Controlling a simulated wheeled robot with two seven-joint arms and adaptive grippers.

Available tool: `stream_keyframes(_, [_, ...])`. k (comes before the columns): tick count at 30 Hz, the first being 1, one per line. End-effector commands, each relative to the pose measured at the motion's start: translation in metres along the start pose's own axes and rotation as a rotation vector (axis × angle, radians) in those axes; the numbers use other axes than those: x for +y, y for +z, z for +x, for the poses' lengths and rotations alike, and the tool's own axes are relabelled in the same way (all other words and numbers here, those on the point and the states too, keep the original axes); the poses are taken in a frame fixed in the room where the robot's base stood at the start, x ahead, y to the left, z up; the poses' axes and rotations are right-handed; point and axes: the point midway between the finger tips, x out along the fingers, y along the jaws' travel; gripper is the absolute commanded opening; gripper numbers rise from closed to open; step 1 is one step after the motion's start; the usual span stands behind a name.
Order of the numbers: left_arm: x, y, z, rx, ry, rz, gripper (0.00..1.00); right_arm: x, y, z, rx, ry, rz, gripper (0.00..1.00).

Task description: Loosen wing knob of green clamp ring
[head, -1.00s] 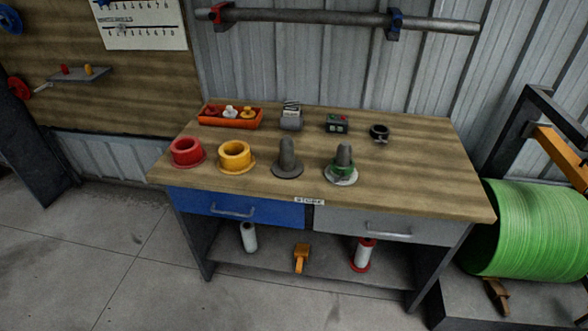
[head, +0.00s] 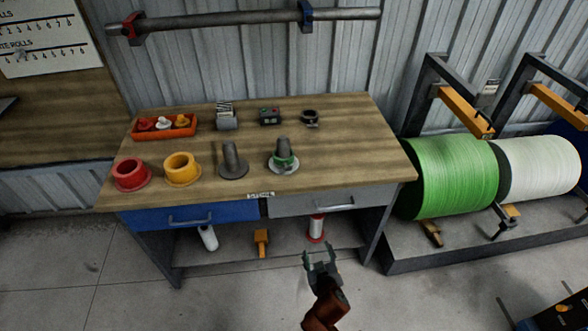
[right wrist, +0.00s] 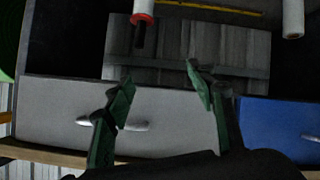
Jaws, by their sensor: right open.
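The green clamp ring (head: 284,162) sits around a grey upright post (head: 282,146) on a pale round base, at the front right of the workbench top. Its wing knob is too small to make out in the head view. My right gripper (head: 320,258) is open and empty, low in front of the bench, below the grey drawer and well short of the ring. In the right wrist view its two green fingers (right wrist: 158,85) stand apart before the grey drawer front (right wrist: 60,115). The ring is not in the wrist view. My left gripper is not in view.
The workbench (head: 345,135) also holds a red flanged ring (head: 130,174), a yellow one (head: 182,169), a bare grey post (head: 233,160), an orange tray (head: 136,133) and a dark ring (head: 310,117). Green (head: 455,175) and white rolls stand at the right.

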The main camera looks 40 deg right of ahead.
Motion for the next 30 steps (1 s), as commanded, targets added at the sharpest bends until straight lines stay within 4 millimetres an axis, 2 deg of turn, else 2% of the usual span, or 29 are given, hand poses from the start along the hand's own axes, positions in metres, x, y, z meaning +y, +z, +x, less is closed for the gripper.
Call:
stream_keyframes(1, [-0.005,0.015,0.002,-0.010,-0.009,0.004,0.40,0.007,-0.051,-0.003,0.083,0.031,0.016,0.51])
stream_keyframes(3, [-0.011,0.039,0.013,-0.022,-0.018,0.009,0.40,0.012,-0.104,-0.005,0.183,0.070,0.025,0.51])
stream_keyframes(6, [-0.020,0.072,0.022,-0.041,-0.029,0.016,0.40,0.015,-0.168,-0.011,0.304,0.108,0.029,0.51])
stream_keyframes(10, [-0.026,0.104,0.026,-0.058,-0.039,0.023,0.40,0.014,-0.227,-0.021,0.413,0.134,0.026,0.51])
stream_keyframes(13, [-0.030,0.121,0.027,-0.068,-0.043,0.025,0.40,0.011,-0.252,-0.026,0.462,0.142,0.021,0.51])
stream_keyframes(17, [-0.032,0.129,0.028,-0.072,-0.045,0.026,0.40,0.010,-0.265,-0.025,0.486,0.146,0.016,0.51])
stream_keyframes(30, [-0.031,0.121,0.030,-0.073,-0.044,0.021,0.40,0.018,-0.293,0.030,0.488,0.146,0.013,0.51])
